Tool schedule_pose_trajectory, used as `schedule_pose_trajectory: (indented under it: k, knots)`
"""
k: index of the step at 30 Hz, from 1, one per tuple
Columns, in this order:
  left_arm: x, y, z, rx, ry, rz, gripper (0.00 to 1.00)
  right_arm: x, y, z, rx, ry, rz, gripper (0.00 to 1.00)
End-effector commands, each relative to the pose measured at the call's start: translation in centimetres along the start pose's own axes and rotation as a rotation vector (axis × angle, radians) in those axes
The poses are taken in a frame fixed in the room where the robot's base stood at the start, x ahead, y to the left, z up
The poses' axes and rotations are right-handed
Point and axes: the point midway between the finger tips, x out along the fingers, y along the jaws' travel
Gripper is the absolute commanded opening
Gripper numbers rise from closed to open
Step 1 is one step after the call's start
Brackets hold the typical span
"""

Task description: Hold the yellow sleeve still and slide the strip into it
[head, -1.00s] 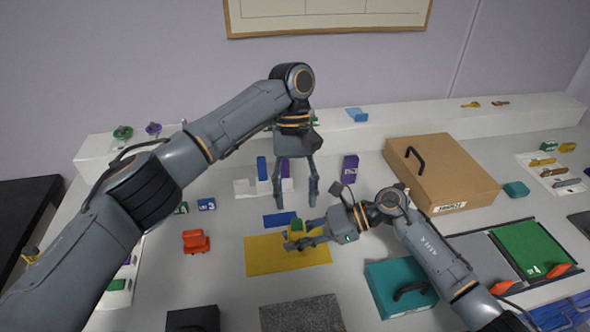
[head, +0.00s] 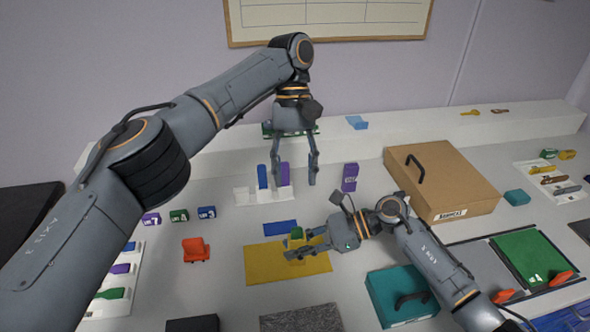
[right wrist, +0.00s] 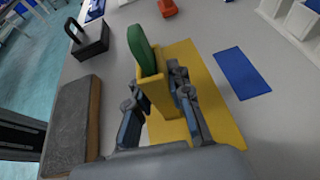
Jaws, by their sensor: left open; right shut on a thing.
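The yellow sleeve (head: 297,255) stands above a yellow mat and shows closer in the right wrist view (right wrist: 158,95). A green strip (head: 296,233) with a rounded end sticks up out of its open top, its lower part hidden inside; it also shows in the right wrist view (right wrist: 141,48). My right gripper (head: 299,244) is shut on the sleeve, one finger on each side. In the right wrist view my right gripper (right wrist: 155,92) has its fingers around the sleeve. My left gripper (head: 294,180) is open and empty, pointing down well above the sleeve.
The yellow mat (head: 262,267) lies flat with a blue mat (head: 280,227) behind it. A white rack (head: 244,194) with blue and purple pieces stands behind. An orange object (head: 196,250) is left, a teal case (head: 398,297) front right, a cardboard box (head: 445,185) at the right.

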Motion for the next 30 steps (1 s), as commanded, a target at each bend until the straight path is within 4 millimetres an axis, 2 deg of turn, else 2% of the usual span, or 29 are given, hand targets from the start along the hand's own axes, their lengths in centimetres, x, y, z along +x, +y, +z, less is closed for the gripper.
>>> schedule_pose_trajectory:
  k: [2, 3, 6, 7, 15, 19, 23, 30]
  knots:
    - [0.0, 0.0, 0.0, 0.0, 0.0, 0.0, 0.49, 0.0, 0.0, 0.0, 0.0, -0.001, 0.0, 0.0]
    - [0.0, 0.0, 0.0, 0.0, 0.0, 0.0, 0.49, 0.0, 0.0, 0.0, 0.0, -0.001, 0.0, 0.24]
    - [0.0, 0.0, 0.0, 0.0, 0.0, 0.0, 0.49, 0.0, 0.0, 0.0, 0.0, 0.0, 0.0, 0.44]
    - [0.0, 0.0, 0.0, 0.0, 0.0, 0.0, 0.49, 0.0, 0.0, 0.0, 0.0, 0.0, 0.0, 0.46]
    - [0.0, 0.0, 0.0, 0.0, 0.0, 0.0, 0.49, 0.0, 0.0, 0.0, 0.0, 0.0, 0.0, 0.46]
    - [0.0, 0.0, 0.0, 0.0, 0.0, 0.0, 0.49, -0.9, -0.1, -0.1, 0.0, 0.002, -0.002, 0.46]
    - [0.0, 0.0, 0.0, 0.0, 0.0, 0.0, 0.49, -3.1, -0.1, -0.1, -0.001, 0.004, -0.004, 0.46]
    - [0.0, 0.0, 0.0, 0.0, 0.0, 0.0, 0.49, -8.2, -0.1, -0.1, 0.001, 0.002, -0.003, 0.46]
